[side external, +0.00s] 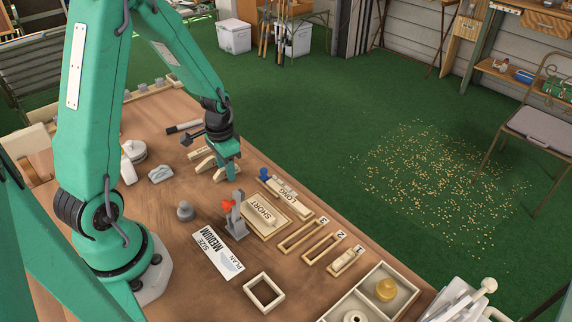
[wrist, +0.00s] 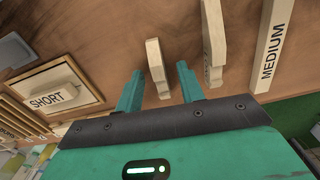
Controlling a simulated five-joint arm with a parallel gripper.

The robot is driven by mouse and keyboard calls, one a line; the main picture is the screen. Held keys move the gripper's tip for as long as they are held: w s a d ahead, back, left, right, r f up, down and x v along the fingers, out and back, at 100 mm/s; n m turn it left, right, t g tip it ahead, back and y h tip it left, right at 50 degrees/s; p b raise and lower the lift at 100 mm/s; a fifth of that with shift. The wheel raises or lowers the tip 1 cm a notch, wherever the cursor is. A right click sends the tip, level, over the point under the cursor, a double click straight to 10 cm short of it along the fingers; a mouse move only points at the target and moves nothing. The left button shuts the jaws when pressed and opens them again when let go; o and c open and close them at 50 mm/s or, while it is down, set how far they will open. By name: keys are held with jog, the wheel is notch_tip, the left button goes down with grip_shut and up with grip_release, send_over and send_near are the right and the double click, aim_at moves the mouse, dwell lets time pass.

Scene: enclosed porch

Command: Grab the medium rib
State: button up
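In the wrist view, my gripper (wrist: 158,82) is open, with its two green fingers apart. A pale wooden rib (wrist: 156,62) stands between them, with a gap visible on each side. A second pale rib (wrist: 214,45) is just right of the right finger. Further right is a pale strip marked MEDIUM (wrist: 271,45). In the side view, my gripper (side external: 231,174) is low over the table beside pale wooden pieces (side external: 203,164), partly hiding that spot. A white plan card reading SIZE MEDIUM (side external: 220,252) lies nearer the front.
A tray marked SHORT (side external: 251,227) holds a pale piece; a LONG tray (side external: 296,206) lies behind it. A grey stand with a red part (side external: 235,215) is close to my gripper. Frames numbered 3, 2 and 1 (side external: 300,236) and a divided box (side external: 401,277) line the right.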

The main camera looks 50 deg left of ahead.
jog(key=shift+c, duration=0.5)
grip_shut()
jog(key=shift+r, duration=0.15)
jog(key=shift+r, duration=0.85)
notch_tip(320, 180, up, 2)
jog(key=shift+r, duration=0.1)
jog(key=s+d+r, duration=0.2)
jog(key=d+r, duration=0.4)
jog(key=d, duration=0.5)
jog(key=shift+d+r, duration=0.25)
jog(key=shift+r, duration=0.15)
